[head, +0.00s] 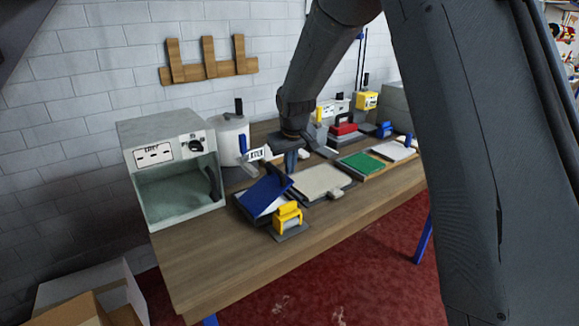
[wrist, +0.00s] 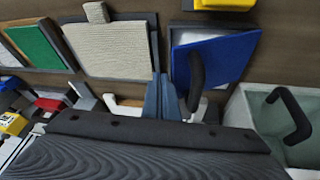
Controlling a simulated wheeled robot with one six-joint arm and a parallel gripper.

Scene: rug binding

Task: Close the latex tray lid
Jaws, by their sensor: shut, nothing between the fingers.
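The latex tray (head: 241,208) is a dark grey tray near the middle of the bench. Its blue lid (head: 266,194) sits tilted, raised at one side, and carries a black handle. In the wrist view the blue lid (wrist: 228,58) is at upper right, with its dark handle (wrist: 196,74) and a white strip of the tray's contents or inside showing beside it. My gripper (head: 290,166) is above and behind the lid in the head view. In the wrist view my gripper (wrist: 164,82) is shut and empty, just left of the handle; I cannot tell whether they touch.
A beige rug piece (head: 322,181) lies right of the tray, and a yellow roller device (head: 288,217) stands in front. A grey open-fronted box (head: 175,170) and a white canister (head: 232,135) stand to the left and behind. The bench's front left is clear.

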